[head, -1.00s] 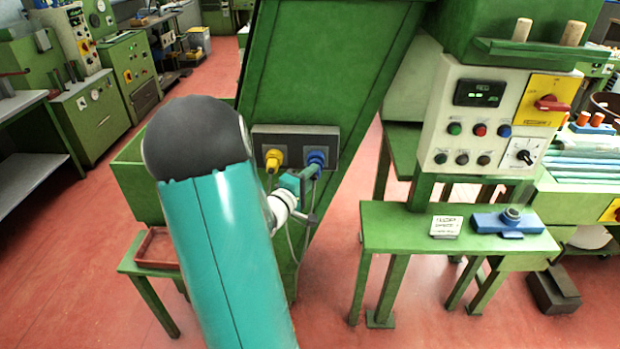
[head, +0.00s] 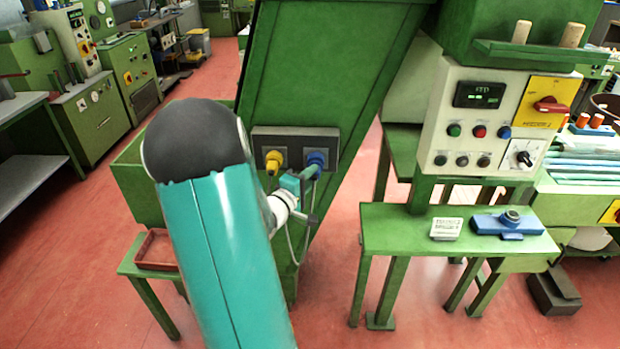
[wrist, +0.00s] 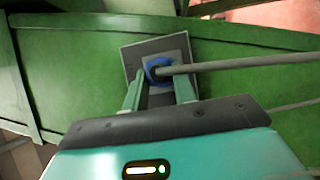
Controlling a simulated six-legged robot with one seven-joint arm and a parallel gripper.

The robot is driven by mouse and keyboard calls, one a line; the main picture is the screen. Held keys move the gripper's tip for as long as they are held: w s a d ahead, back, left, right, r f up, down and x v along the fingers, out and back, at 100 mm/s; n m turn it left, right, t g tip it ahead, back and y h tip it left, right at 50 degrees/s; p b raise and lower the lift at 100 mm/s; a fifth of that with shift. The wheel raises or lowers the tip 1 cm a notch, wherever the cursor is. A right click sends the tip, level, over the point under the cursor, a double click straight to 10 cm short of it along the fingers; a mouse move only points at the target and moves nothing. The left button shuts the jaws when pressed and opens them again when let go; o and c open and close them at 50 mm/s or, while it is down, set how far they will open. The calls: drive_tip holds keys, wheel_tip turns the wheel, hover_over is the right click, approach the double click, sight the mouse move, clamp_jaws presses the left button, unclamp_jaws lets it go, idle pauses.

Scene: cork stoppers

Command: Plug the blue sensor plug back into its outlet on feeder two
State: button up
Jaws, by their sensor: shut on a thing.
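The blue sensor plug (head: 316,160) is at the right-hand outlet of a dark outlet plate (head: 296,138) on the sloped green feeder. A yellow plug (head: 273,160) sits in the left-hand outlet. My gripper (head: 307,173) is at the blue plug, with its fingers around it. In the wrist view the blue plug (wrist: 155,68) shows as a ring against the grey plate (wrist: 134,62), between my fingers (wrist: 160,90). A grey cable (wrist: 240,61) runs from it to the right. I cannot tell how deep the plug sits.
A red tray (head: 157,250) lies at left. Red floor is open between benches.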

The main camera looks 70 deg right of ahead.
drive_tip(key=shift+w+d, duration=0.15)
drive_tip(key=shift+d, duration=0.55)
drive_tip(key=o, duration=1.1)
drive_tip(key=v, duration=1.3)
drive_tip(key=shift+w+a, duration=0.15)
drive_tip(key=shift+a, duration=0.2)
drive_tip(key=shift+w, duration=0.1)
